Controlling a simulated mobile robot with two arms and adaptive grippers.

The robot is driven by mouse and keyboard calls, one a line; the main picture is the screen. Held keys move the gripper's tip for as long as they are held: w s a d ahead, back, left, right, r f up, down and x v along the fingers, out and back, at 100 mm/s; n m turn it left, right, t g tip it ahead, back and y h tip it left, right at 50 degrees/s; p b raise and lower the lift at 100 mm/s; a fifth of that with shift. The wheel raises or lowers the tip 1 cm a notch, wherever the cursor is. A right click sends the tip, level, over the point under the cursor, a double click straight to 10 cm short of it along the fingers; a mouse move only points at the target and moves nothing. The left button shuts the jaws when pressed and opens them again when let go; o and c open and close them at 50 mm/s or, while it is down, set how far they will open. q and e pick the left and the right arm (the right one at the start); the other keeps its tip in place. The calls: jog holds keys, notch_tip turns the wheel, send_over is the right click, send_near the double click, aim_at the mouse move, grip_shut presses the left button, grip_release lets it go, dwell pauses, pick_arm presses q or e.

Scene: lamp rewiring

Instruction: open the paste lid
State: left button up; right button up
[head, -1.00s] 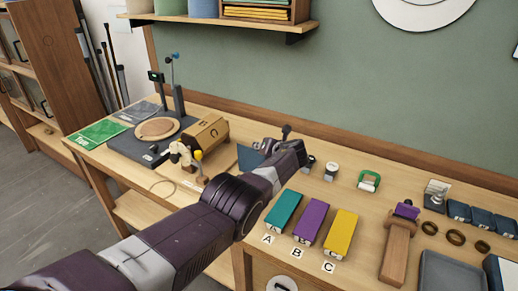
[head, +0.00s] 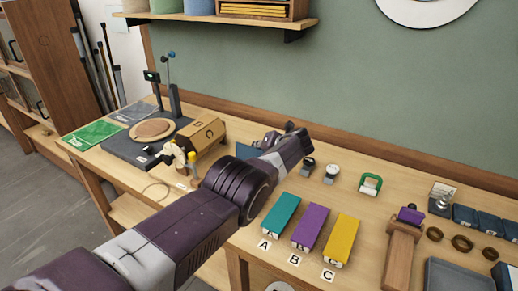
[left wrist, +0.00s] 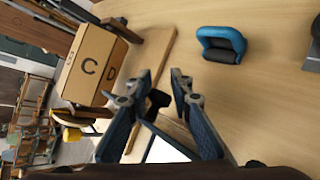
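My left gripper (left wrist: 164,74) shows in the left wrist view with its two fingers apart. A small black piece (left wrist: 158,100) shows between the fingers; I cannot tell whether it is touched. In the head view my left gripper (head: 285,133) is over the back of the table, behind the coloured blocks. No paste lid can be identified for certain. A small dark round item (head: 308,166) and a small white-topped round item (head: 331,170) stand just right of the gripper. A blue and black looped item (left wrist: 222,45) lies on the table in the wrist view. My right gripper is not in view.
A cardboard box (head: 208,134) stands left of the gripper; its marked side (left wrist: 90,65) shows in the wrist view. Teal (head: 281,214), purple (head: 310,226) and yellow (head: 341,240) blocks lie in front.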

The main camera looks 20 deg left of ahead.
pick_arm(q)
jog(key=shift+o, duration=1.1)
jog(key=shift+s+d+f, duration=0.2)
jog(key=shift+f, duration=0.25)
jog(key=shift+s+d+f, duration=0.2)
jog(key=shift+f, duration=0.2)
jog(key=shift+o, duration=0.6)
jog(key=shift+d, duration=0.1)
jog(key=shift+w, duration=0.1)
jog(key=shift+w+a+r, duration=0.1)
jog(key=shift+a+r, duration=0.05)
jog(key=shift+a, duration=0.1)
